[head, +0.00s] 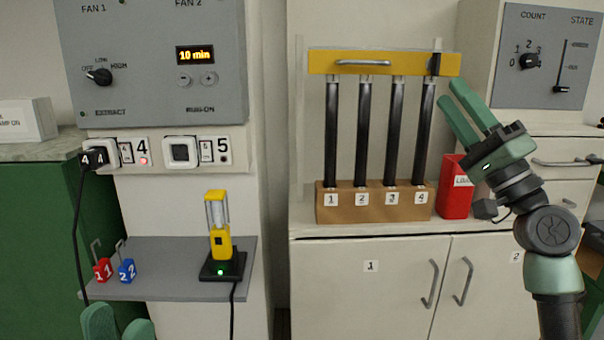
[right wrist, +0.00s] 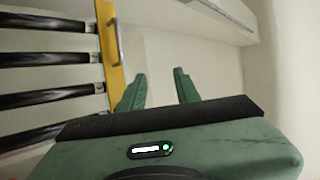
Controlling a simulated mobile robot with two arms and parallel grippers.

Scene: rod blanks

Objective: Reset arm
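My right gripper (head: 463,107) is raised at the right end of the yellow bar (head: 400,65), beside the rod rack. In the right wrist view its two green fingers (right wrist: 159,88) stand apart with nothing between them. My left gripper (head: 117,322) shows only its green fingertips at the bottom left edge of the head view, below the grey shelf. A gap shows between the tips, and nothing is seen in them. Several black rods (head: 363,135) stand upright in a brown numbered block (head: 377,205), under the yellow bar.
A red bin (head: 455,190) stands right of the block, near my right arm. Red (head: 103,270) and blue (head: 127,270) padlocks and a yellow lamp (head: 219,225) stand on the grey shelf (head: 180,285). A fan panel (head: 150,60) and a count panel (head: 545,55) are on the walls.

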